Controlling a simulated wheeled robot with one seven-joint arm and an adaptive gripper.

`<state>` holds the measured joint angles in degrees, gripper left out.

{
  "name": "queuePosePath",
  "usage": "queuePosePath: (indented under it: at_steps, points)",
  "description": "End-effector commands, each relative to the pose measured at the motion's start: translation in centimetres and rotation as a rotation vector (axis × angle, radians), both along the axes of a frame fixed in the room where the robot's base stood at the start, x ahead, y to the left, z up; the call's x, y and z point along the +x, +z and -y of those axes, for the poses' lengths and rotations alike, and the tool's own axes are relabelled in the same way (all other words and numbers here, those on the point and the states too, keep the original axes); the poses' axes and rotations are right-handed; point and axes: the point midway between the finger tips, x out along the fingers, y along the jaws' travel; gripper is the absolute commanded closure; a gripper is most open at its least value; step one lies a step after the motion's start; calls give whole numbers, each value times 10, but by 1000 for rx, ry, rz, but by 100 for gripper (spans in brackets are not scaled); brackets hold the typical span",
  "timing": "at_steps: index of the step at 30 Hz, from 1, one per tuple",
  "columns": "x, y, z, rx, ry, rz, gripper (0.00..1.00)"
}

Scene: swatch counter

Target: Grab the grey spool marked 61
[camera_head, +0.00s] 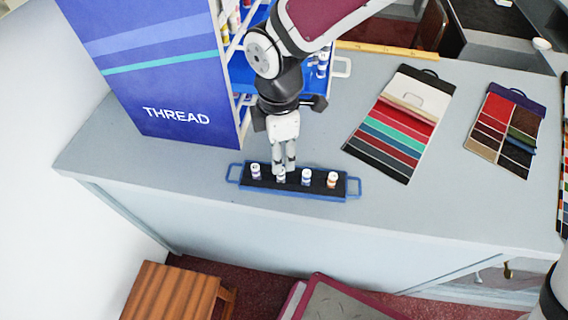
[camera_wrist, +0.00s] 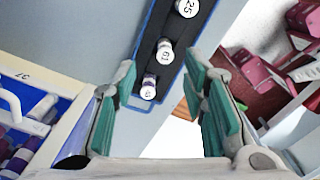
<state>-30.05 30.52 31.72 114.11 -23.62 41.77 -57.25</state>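The spool marked 61 (camera_wrist: 165,54) stands upright in the blue-rimmed tray, its white top facing my wrist camera; its thread shows only as a pale grey strip. In the head view it appears to be the second spool from the left (camera_head: 281,177), partly hidden by my gripper. My gripper (camera_head: 284,168) points down just above and behind that spool. In the wrist view the green-padded fingers (camera_wrist: 160,78) are apart with nothing held, and the spool marked 61 lies ahead of the gap between them.
In the tray (camera_head: 242,183), a purplish spool (camera_wrist: 148,88) is on one side of 61 and the spool marked 25 (camera_wrist: 187,8) on the other. A blue THREAD rack (camera_head: 165,75) stands at the left. Swatch cards (camera_head: 400,125) lie right; the counter between is clear.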

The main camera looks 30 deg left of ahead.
Motion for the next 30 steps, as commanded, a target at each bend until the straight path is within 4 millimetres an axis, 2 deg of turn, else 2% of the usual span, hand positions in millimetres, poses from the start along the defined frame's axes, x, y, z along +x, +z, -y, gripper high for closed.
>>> queuePosePath:
  at_steps: [5, 10, 15, 23, 24, 28, 30]
  points:
    - [-3, -11, 2, -2, 0, -2, 60]
    - [-9, -34, 5, -3, 0, -2, 60]
    - [-6, -53, 4, -1, 0, -1, 60]
    - [-5, -56, 4, 1, -1, 1, 60]
    - [-5, -56, 4, 1, -1, 1, 65]
    - [-5, -56, 4, 1, -1, 1, 94]
    - [-5, -55, 4, 1, -1, 1, 97]
